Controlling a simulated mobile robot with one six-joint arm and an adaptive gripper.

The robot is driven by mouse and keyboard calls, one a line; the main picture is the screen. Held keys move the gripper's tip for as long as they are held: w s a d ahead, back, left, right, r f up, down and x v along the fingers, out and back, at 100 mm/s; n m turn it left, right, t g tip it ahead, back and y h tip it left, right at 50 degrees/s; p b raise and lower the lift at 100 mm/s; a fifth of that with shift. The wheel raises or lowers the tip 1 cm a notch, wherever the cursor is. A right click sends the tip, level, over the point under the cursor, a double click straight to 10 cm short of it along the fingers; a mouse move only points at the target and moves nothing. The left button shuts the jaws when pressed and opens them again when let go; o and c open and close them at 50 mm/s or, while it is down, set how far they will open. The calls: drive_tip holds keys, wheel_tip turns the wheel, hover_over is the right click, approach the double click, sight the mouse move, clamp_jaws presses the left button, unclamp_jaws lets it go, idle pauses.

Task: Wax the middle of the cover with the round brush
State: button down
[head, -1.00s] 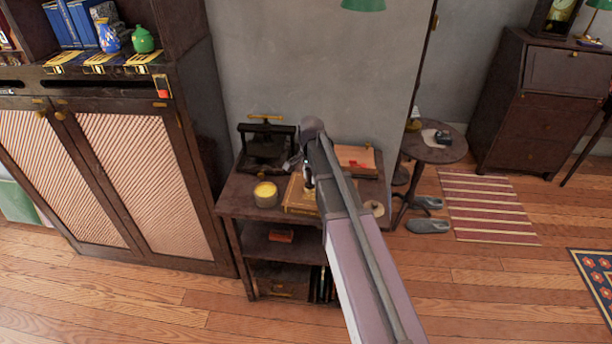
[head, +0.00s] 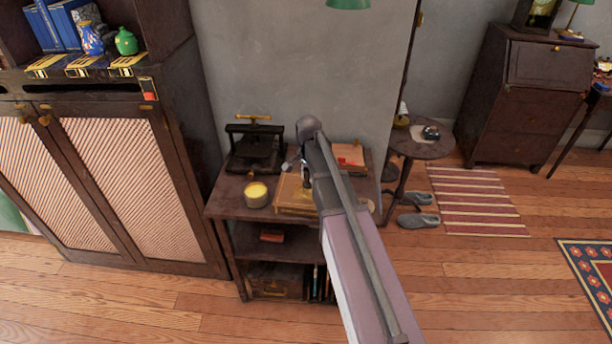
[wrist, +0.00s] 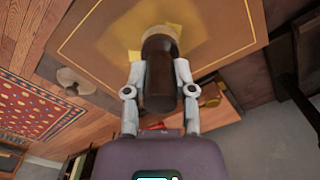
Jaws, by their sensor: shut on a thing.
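The cover (head: 290,203) is a brown panel with a thin gold border, lying flat on the small dark table. It fills the top of the wrist view (wrist: 95,38), where a hazy yellow sheen and brighter yellow patches lie around the brush. The round brush (wrist: 160,78) has a dark brown handle and a pale head at the cover's middle; whether the bristles touch cannot be told exactly. My gripper (wrist: 160,88) is shut on its handle from both sides. In the head view my arm partly hides the cover and the brush. An open round tin of yellow wax (head: 256,194) stands left of the cover.
A black press with a brass handle (head: 254,150) stands at the table's back left. A reddish box (head: 349,157) lies behind my arm. A tall cabinet (head: 110,190) is close on the left. A round side table (head: 422,146) stands right.

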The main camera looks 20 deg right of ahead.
drive_tip(key=shift+s+d, duration=0.35)
drive_tip(key=shift+d, duration=0.35)
drive_tip(key=shift+s+d, duration=0.3)
drive_tip(key=shift+d, duration=0.4)
drive_tip(key=shift+d, duration=0.1)
drive_tip(key=shift+s+d+f, duration=0.1)
drive_tip(key=shift+s+d, duration=0.35)
drive_tip(key=shift+d, duration=0.45)
drive_tip(key=shift+s+d, duration=0.4)
drive_tip(key=shift+d, duration=0.45)
drive_tip(key=shift+w+a, duration=0.1)
drive_tip(key=shift+a, duration=0.05)
drive_tip(key=shift+w+a, duration=0.4)
drive_tip(key=shift+a, duration=0.5)
drive_tip(key=shift+w+a, duration=0.35)
drive_tip(key=shift+a, duration=0.5)
drive_tip(key=shift+w+a, duration=0.3)
drive_tip(key=shift+a, duration=0.3)
drive_tip(key=shift+w+a, duration=0.25)
drive_tip(key=shift+a, duration=0.35)
drive_tip(key=shift+w+a, duration=0.3)
drive_tip(key=shift+a, duration=0.3)
drive_tip(key=shift+a, duration=0.1)
